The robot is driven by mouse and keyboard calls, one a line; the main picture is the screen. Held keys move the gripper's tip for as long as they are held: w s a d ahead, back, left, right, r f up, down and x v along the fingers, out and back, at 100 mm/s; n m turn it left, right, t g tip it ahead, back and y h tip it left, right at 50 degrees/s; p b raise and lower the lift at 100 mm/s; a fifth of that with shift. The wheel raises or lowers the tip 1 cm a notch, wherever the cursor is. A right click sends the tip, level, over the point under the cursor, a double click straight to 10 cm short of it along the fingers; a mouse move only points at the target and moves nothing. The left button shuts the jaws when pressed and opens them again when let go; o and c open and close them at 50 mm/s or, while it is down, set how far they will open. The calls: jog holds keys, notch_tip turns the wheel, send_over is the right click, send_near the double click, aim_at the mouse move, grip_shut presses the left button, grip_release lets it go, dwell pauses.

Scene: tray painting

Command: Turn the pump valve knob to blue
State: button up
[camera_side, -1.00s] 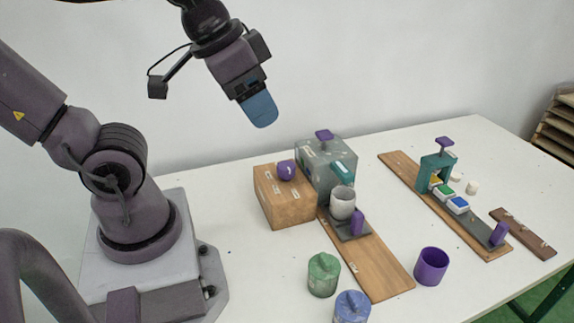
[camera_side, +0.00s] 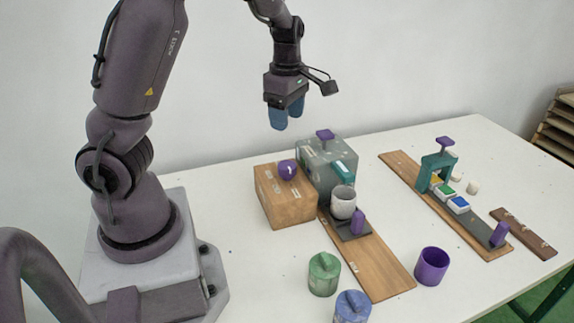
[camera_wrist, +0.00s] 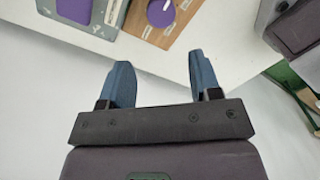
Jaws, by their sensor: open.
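The purple round knob (camera_side: 288,169) sits on top of the wooden box (camera_side: 285,208) in the side view. In the wrist view the knob (camera_wrist: 161,13) is at the top edge, partly cut off, with a white pointer mark on it. Which colour the pointer faces I cannot tell. My gripper (camera_side: 287,114) is open and empty, pointing down above and apart from the knob. In the wrist view its two blue fingers (camera_wrist: 158,62) are spread, with the knob beyond them.
A grey-green machine (camera_side: 318,160) with a purple handle stands right behind the box. A light cup (camera_side: 343,202) stands at its front. Green (camera_side: 324,274), blue (camera_side: 352,307) and purple (camera_side: 432,266) cups stand in front. A teal press (camera_side: 436,170) is at right.

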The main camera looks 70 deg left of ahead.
aim_at(287, 165)
jog(key=shift+n, duration=0.5)
notch_tip(287, 165, down, 13)
jog(key=shift+d, duration=0.1)
jog(key=c, duration=0.7)
jog(key=shift+o, duration=0.2)
jog(key=shift+m, duration=0.3)
jog(key=m, duration=1.1)
